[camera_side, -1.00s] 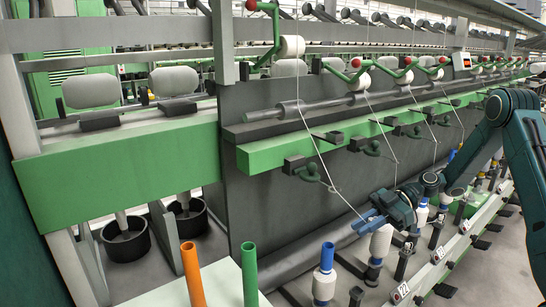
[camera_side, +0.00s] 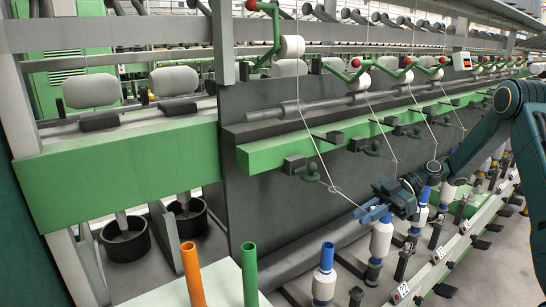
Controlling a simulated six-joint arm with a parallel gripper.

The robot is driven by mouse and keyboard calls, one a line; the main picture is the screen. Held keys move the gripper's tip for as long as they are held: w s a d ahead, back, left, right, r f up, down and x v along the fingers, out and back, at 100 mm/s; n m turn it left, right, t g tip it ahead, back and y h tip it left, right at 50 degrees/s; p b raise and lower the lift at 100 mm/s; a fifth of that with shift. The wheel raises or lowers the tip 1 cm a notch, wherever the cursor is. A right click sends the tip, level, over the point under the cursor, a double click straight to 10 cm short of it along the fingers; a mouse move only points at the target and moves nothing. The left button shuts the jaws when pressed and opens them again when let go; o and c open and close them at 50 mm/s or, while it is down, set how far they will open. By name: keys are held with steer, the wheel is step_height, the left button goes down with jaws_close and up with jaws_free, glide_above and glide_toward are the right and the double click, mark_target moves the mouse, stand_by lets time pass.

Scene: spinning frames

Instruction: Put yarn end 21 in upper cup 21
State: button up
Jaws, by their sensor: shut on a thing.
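My gripper (camera_side: 366,214), with blue fingers, is right of centre, above and beside a white bobbin (camera_side: 381,240) with a blue tube top. It is shut on the end of a thin white yarn (camera_side: 318,148). The yarn runs down from a white upper roll (camera_side: 291,47), bends near a dark green guide (camera_side: 310,173), and reaches the fingertips. The pinched tip itself is too small to see. I cannot tell which part is upper cup 21. Small number plates show on the front rail; the nearest reads 22 (camera_side: 403,290).
A green rail (camera_side: 350,132) with dark guides and other taut yarns runs behind my gripper. Another blue-topped bobbin (camera_side: 324,275) stands in front. An orange tube (camera_side: 192,275) and a green tube (camera_side: 249,273) stand at the lower left. Several bobbins line the right.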

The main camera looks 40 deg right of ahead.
step_height(320, 180, up, 26)
steer(key=m+t+h, duration=0.7)
steer(key=m+t, duration=0.1)
steer(key=m, duration=0.1)
glide_above(329, 132)
steer(key=shift+a+f, duration=0.2)
steer(key=shift+a, duration=0.1)
steer(key=shift+w+d, duration=0.1)
steer(key=shift+d, duration=0.3)
steer(key=shift+f, duration=0.3)
steer(key=shift+f, duration=3.25)
